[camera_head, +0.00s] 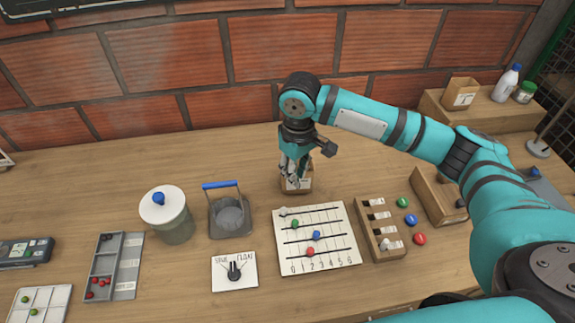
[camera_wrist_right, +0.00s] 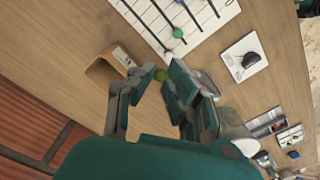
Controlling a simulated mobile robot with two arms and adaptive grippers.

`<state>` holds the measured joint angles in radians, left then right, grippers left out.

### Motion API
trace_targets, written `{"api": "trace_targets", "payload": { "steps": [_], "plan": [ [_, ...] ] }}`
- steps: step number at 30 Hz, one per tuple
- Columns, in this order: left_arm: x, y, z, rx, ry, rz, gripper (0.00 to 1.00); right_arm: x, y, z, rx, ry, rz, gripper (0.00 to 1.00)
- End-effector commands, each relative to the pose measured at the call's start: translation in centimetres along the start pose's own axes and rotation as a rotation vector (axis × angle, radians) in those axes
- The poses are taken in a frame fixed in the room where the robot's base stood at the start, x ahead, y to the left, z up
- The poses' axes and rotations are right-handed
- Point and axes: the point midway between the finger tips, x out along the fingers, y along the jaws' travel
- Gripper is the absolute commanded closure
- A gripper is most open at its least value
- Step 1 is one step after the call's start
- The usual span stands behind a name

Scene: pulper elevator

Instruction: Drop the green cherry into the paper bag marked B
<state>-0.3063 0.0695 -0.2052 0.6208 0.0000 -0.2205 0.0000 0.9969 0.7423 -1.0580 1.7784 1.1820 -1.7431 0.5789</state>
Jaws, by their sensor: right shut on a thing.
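My right gripper (camera_head: 292,176) points down over the table, near a small brown paper bag (camera_head: 304,186) behind the slider board. In the right wrist view the gripper (camera_wrist_right: 154,72) is shut on a round green cherry (camera_wrist_right: 161,75), held between the fingertips. The open-topped paper bag also shows there (camera_wrist_right: 104,70), just left of the cherry; the cherry looks beside its mouth, and their height difference is unclear. The bag has a white label that I cannot read. A second paper bag (camera_head: 461,93) stands on a wooden shelf at the back right. My left gripper is out of view.
The slider board (camera_head: 344,263) lies in front of the gripper. A lidded jar (camera_head: 172,220) and a grey bucket (camera_head: 230,217) stand to the left. A tray with green cherries (camera_head: 58,295) is at the front left, beside a grey tray with red cherries (camera_head: 128,275).

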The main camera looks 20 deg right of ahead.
Motion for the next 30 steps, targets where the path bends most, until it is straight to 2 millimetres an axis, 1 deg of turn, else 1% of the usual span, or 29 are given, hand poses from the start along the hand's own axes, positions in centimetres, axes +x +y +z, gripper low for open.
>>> {"api": "trace_targets", "payload": {
  "steps": [1, 3, 7, 9, 12, 16, 20, 26, 30],
  "plan": [
    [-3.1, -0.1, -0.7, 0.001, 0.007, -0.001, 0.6, -1.7, 1.3, -1.4, -0.045, -0.009, -0.002, 0.99],
    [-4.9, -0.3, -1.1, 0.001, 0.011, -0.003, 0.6, -1.7, 3.1, -2.9, -0.13, -0.008, -0.002, 0.99],
    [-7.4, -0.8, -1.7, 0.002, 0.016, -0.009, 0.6, -1.2, 6.2, -4.6, -0.268, -0.008, -0.002, 0.99],
    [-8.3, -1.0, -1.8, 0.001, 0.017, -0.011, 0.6, -0.8, 7.4, -5.0, -0.328, -0.007, -0.003, 0.99],
    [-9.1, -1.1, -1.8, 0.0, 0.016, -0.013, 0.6, -0.3, 8.6, -5.3, -0.388, -0.005, -0.002, 0.99],
    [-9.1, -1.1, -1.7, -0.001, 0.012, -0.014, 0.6, 0.4, 9.2, -5.4, -0.425, -0.003, -0.001, 0.99],
    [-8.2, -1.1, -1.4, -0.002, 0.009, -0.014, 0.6, 1.2, 9.3, -5.4, -0.431, -0.002, 0.0, 0.99],
    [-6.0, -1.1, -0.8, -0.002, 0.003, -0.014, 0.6, 3.1, 9.3, -5.4, -0.431, -0.002, 0.0, 0.99],
    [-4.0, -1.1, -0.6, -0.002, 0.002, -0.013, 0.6, 4.7, 9.3, -5.4, -0.431, -0.001, 0.001, 0.99]
  ]
}}
